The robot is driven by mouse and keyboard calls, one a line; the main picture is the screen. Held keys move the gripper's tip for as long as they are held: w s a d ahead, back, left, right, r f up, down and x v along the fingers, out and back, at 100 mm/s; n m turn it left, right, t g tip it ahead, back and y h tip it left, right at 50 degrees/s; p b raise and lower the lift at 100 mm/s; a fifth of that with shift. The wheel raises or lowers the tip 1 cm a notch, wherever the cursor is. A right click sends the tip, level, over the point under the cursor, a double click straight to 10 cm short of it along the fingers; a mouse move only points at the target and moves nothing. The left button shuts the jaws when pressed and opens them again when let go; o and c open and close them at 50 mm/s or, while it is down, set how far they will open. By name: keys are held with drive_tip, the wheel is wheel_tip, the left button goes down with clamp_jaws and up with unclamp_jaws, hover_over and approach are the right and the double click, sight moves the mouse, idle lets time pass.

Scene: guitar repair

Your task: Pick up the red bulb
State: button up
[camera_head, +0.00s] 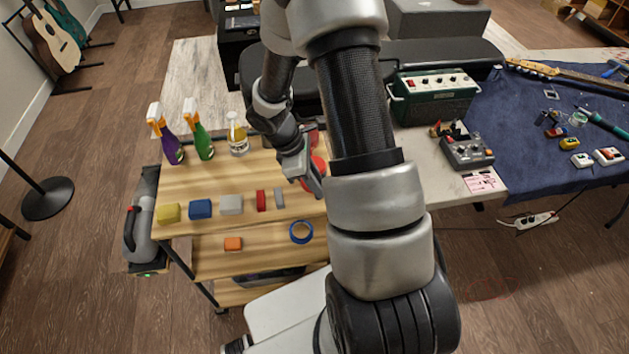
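My gripper (312,183) reaches down over the right part of the wooden cart top (190,183). Its fingers are small and partly overlapped, so I cannot tell whether they are open or shut. Red round shapes (319,164) show right behind and beside my gripper, partly covered by it and by my arm. I cannot tell whether one of them is the red bulb, or whether the gripper touches them. No other clear bulb shape shows.
Yellow (168,212), blue (200,208), grey and red (261,200) blocks line the cart's front edge. Spray bottles (203,140) and a clear bottle (237,137) stand at the back left. Blue tape (301,231) lies lower. A bench with a green amplifier (433,97) is right.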

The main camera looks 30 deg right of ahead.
drive_tip(key=shift+x, duration=0.75)
clamp_jaws()
